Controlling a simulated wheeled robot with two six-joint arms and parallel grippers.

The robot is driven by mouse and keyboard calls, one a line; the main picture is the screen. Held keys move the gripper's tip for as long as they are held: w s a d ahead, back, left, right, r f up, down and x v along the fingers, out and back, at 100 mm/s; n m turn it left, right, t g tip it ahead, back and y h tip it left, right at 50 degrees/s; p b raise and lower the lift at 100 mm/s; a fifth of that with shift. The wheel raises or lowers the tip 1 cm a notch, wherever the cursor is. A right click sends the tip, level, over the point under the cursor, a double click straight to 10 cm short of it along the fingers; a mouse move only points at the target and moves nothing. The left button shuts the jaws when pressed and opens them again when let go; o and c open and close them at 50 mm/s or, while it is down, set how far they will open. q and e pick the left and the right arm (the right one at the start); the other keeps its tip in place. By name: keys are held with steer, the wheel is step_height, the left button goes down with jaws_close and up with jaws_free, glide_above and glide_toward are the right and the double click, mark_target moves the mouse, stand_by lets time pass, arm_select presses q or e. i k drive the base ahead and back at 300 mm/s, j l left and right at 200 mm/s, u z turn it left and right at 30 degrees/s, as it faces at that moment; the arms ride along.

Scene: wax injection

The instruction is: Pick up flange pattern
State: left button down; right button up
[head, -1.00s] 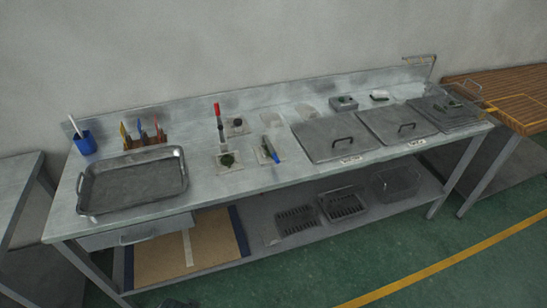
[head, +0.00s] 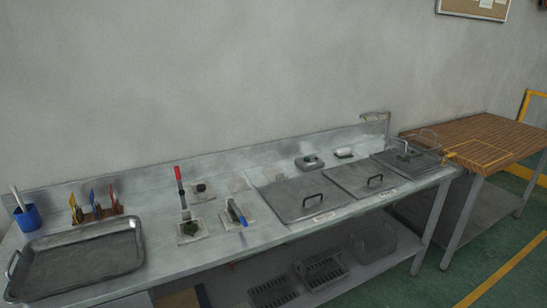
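I cannot tell for sure which thing is the flange pattern. A small dark green piece (head: 190,228) sits on a pale square plate at the middle left of the steel bench (head: 165,262). A small dark round piece (head: 201,188) sits on another pale plate behind it. A grey block with a dark top (head: 310,161) stands near the back edge. Neither of my grippers is in view.
A metal tray (head: 75,286) and a blue cup (head: 27,218) stand at the left. Two handled lids (head: 306,188) (head: 345,181) cover the bench's middle. A red-handled tool (head: 178,174) stands upright. A wooden-topped table (head: 480,138) is at the right, with green floor in front.

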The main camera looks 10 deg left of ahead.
mark_target(190, 227)
steer(key=u, duration=0.2)
steer(key=i+l+u, duration=0.2)
steer(key=u, duration=0.25)
steer(key=i+l+u, duration=0.2)
steer(key=u, duration=0.2)
steer(key=i+l+u, duration=0.1)
steer(key=l+u, duration=0.35)
